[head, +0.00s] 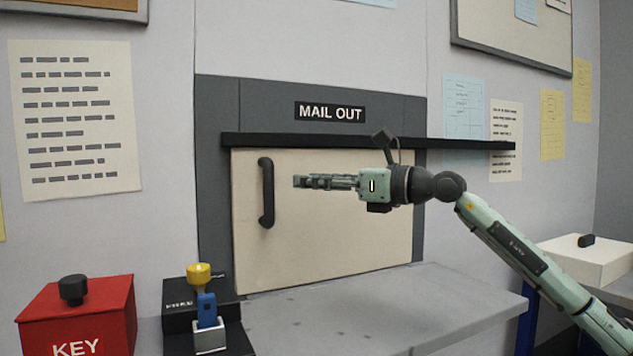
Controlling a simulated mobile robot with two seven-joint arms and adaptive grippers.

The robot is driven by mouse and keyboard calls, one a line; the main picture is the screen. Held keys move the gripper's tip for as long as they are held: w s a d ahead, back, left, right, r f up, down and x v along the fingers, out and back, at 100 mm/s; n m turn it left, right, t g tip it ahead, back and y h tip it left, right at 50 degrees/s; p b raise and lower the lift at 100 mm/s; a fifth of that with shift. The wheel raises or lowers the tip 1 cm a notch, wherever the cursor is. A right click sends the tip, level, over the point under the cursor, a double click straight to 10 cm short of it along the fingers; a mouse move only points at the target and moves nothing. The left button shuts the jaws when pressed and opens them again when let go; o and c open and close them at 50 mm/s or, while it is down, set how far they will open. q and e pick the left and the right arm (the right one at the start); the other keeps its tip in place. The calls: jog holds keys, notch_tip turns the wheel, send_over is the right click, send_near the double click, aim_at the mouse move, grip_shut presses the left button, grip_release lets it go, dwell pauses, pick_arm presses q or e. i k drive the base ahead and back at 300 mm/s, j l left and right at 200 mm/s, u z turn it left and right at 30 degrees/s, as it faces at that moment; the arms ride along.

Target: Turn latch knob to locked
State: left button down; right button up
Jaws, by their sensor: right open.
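My right gripper (299,181) is in front of the cream door panel (330,235) under the "MAIL OUT" sign, pointing left. Its jaws are open, seen nearly edge-on, with nothing visible between them. A black bar handle (267,192) stands upright on the door, left of the fingertips and apart from them in the picture. A yellow knob (199,272) sits at lower left, above a blue piece (206,308) in a light holder, by a black box (178,325) with blurred white lettering. Which part is the latch knob, and its setting, I cannot tell. My left gripper is out of view.
A black rail (450,143) runs above the door and past its right side. A grey counter (370,312) below is bare. A red "KEY" box (105,300) with a black knob (73,289) stands at lower left. A white box (590,262) is at right.

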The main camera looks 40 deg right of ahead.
aim_at(198, 274)
jog(key=k+l, duration=0.25)
jog(key=k, duration=0.2)
jog(key=k+l, duration=0.25)
jog(key=k, duration=0.25)
